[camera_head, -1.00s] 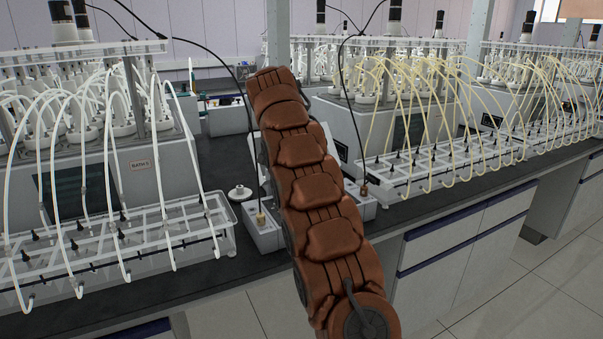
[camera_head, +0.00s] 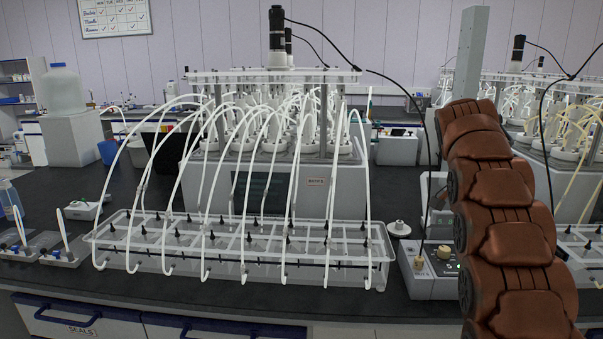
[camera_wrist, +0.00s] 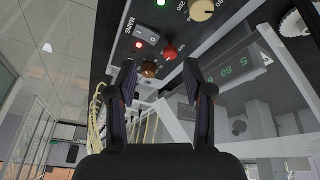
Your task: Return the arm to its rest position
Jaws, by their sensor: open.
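My brown arm (camera_head: 505,215) rises at the right side of the head view, over the bench's front edge. Its far end leans slightly left, and my gripper is not visible in that view. In the wrist view, my gripper (camera_wrist: 160,80) has its two dark fingers apart. Nothing is held between them. A grey control panel (camera_wrist: 152,54) with a MAINS switch, a red knob (camera_wrist: 170,51) and a brown knob (camera_wrist: 149,69) shows beyond the fingertips. I cannot tell how far away it is.
A reactor unit with white tubes (camera_head: 265,160) stands left of my arm, with a clear tray (camera_head: 240,270) in front. A small control box (camera_head: 432,272) sits close beside my arm. More reactors stand at the right. A large bottle (camera_head: 63,90) stands back left.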

